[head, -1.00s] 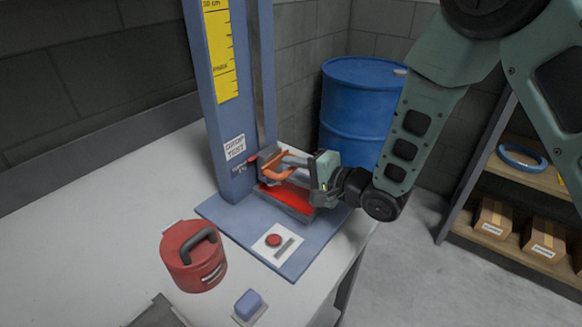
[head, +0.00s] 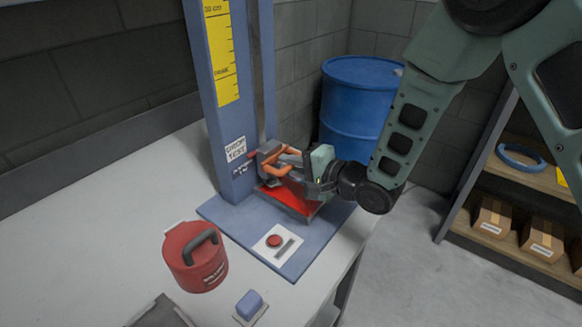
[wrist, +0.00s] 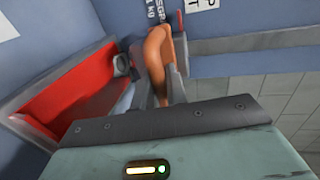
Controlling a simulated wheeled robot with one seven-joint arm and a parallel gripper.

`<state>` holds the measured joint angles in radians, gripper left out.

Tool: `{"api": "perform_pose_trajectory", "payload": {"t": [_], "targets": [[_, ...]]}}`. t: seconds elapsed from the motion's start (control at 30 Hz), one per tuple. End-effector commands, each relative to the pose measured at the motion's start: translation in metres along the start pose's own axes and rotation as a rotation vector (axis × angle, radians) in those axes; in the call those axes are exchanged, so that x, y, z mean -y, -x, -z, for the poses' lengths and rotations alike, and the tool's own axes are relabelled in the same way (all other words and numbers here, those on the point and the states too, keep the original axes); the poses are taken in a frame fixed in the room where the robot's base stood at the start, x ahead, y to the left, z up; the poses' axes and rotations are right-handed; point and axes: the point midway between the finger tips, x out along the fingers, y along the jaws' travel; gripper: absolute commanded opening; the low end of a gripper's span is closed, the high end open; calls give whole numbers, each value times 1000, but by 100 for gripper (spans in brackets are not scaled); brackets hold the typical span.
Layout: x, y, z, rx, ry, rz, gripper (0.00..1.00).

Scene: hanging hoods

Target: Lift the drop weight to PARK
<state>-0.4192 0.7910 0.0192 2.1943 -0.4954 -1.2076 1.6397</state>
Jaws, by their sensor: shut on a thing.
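The drop-test stand is a blue column (head: 227,110) on a blue base plate (head: 293,262). A yellow scale (head: 221,60) runs up the column, with a mark partway down that is too blurred to read surely as PARK. The drop weight's orange handle (head: 279,168) is low on the column, above a red pad (head: 291,201). My gripper (head: 301,171) is shut on the orange handle, coming from the right. In the wrist view the orange handle (wrist: 156,65) stands between the fingers, and the red pad (wrist: 70,90) lies to the left. The weight's body is mostly hidden.
A red round canister (head: 194,262) with a dark handle and a blue button block (head: 249,304) stand on the white table (head: 90,240). A red button (head: 274,241) is on the base plate. A blue barrel (head: 355,110) and a shelf (head: 510,200) with boxes stand behind and right.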

Motion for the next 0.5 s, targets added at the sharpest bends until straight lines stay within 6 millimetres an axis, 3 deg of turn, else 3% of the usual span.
{"api": "perform_pose_trajectory", "payload": {"t": [0.03,0.5], "targets": [[21,4,1,-2,1,10,0],[146,32,1,-2,3,11,0]]}}
